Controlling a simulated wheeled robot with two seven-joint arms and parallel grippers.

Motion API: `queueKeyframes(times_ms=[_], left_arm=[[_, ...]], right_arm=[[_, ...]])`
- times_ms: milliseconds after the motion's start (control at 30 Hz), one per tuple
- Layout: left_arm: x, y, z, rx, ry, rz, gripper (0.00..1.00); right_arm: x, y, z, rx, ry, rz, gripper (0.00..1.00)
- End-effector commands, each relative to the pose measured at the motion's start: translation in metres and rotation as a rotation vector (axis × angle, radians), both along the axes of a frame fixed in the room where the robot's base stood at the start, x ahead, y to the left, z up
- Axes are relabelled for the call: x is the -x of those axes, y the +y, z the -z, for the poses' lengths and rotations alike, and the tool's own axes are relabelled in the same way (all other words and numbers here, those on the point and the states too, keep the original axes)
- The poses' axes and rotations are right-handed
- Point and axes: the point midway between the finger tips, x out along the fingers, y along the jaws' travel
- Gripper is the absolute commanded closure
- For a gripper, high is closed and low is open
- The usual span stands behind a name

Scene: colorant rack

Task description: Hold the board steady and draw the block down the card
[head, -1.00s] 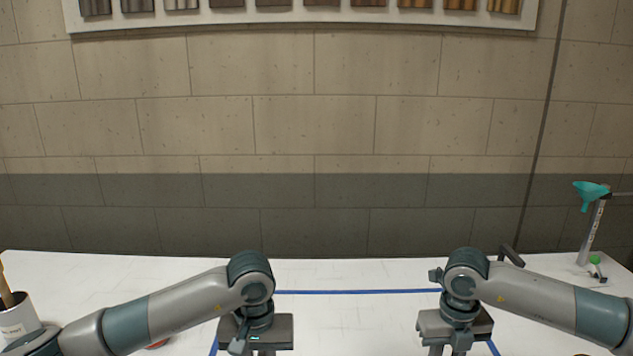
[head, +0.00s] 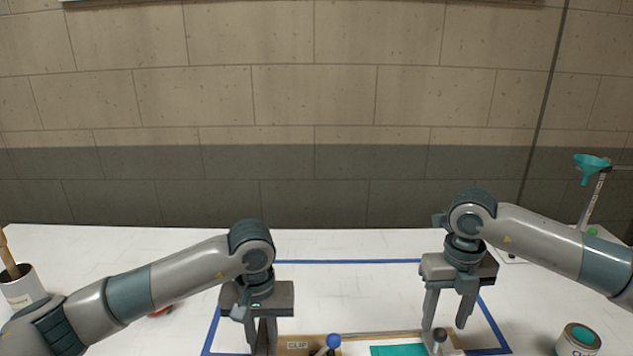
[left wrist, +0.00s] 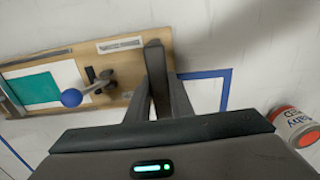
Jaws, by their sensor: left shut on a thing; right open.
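The wooden board (head: 315,340) lies at the bottom of the head view, its near part cut off. The card on it shows a teal area (head: 398,350); the left wrist view shows the teal (left wrist: 30,88) beside white card (left wrist: 69,80). A grey piece with a round top (head: 440,336), apparently the block, stands at the teal's right end. A clip lever with a blue knob (head: 333,341) is left of the card. My left gripper (head: 264,350) is shut at the board's left end, its grip partly hidden. My right gripper (head: 448,325) is open above and around the grey piece.
Blue tape (head: 340,262) outlines the work area. A paint can (head: 578,340) stands at right, a stand with a teal funnel (head: 591,162) behind it. A white pot (head: 22,288) is at left. The back table is clear.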

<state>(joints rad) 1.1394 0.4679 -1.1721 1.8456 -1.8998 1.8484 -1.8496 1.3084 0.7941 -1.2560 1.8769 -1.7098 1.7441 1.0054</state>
Motion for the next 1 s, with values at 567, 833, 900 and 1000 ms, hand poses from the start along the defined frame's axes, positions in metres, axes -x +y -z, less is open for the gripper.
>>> queueKeyframes(times_ms=[567, 833, 900, 1000], left_arm=[[0.0, 0.0, 0.001, 0.0, 0.001, 0.001, 1.0], [0.0, 0.0, 0.001, 0.0, 0.001, 0.001, 0.68], [0.0, 0.0, 0.001, 0.0, 0.001, 0.001, 0.58], [0.0, 0.0, 0.0, 0.0, 0.001, 0.001, 0.58]], right_arm=[[0.0, 0.0, -0.062, 0.0, 0.0, 0.0, 0.54], [0.0, -0.001, -0.062, 0.001, 0.0, 0.0, 0.54], [0.0, -0.001, -0.062, 0.001, 0.0, 0.0, 0.54], [0.0, -0.001, -0.062, 0.001, 0.0, 0.0, 0.54]])
